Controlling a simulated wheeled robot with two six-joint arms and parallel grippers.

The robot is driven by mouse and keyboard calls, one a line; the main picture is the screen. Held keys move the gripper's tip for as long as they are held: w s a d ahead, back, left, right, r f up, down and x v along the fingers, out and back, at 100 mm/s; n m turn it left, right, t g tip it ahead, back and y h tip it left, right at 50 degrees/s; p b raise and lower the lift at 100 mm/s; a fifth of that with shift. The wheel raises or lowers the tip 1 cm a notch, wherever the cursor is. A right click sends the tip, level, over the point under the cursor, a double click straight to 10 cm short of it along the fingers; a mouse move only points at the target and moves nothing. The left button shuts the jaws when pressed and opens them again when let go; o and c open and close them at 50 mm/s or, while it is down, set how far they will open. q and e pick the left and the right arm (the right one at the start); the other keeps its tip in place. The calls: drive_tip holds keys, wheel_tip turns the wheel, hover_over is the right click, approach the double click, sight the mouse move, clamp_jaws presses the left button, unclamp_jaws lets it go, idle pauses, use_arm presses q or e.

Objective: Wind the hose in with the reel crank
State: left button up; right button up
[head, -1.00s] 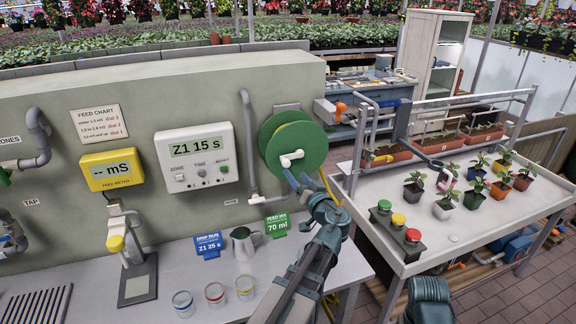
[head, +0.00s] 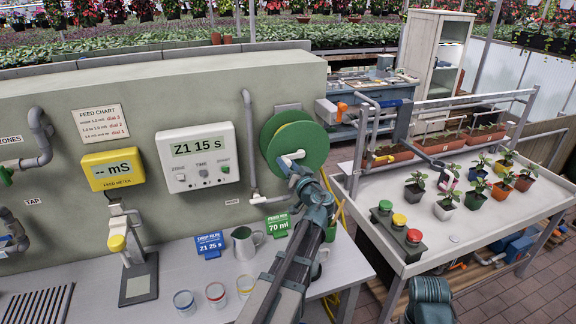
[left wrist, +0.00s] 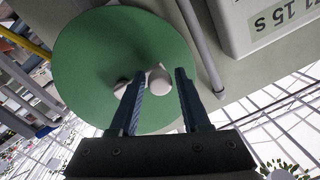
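The green hose reel (head: 310,148) is mounted on the end of the grey-green wall, and it fills much of the left wrist view (left wrist: 85,60). Its white crank (head: 295,156) sticks out from the reel's face. My left gripper (head: 290,167) is at the crank, which it partly hides in the head view. In the left wrist view its two fingers are apart, with the white crank knob (left wrist: 159,80) between them. A gap shows beside the knob. A yellow hose (head: 340,209) hangs below the reel, partly behind my left arm. My right gripper is out of view.
A control box (head: 197,156) and a grey pipe (head: 249,130) are left of the reel. Below are a green sign (head: 278,225), a metal jug (head: 243,243) and cups on the counter. A bench (head: 480,225) with potted plants stands right.

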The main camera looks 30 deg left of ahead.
use_arm(q)
clamp_jaws()
idle(1.1)
